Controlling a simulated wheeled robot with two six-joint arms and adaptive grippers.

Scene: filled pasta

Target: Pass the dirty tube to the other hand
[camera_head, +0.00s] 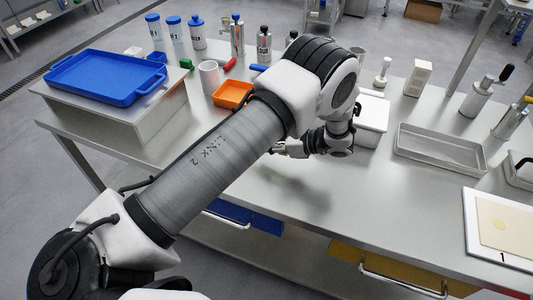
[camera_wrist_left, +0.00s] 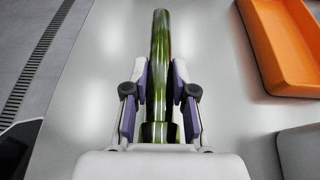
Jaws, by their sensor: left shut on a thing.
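A shiny green tube (camera_wrist_left: 161,52) stands out lengthwise from my left gripper (camera_wrist_left: 160,85) in the left wrist view. The gripper's purple-padded fingers are shut on it, one on each side. In the head view my left gripper (camera_head: 282,149) is low over the middle of the table, partly hidden by my own arm, and the tube cannot be made out there. No dirt can be told on the tube's surface. My right gripper is in neither view.
An orange tray (camera_head: 232,106) lies beyond the gripper; it also shows in the left wrist view (camera_wrist_left: 285,45). A blue tray (camera_head: 105,76) rests on a raised block at left. A grey tray (camera_head: 438,161) and a white box (camera_head: 371,128) are to the right. The front table middle is clear.

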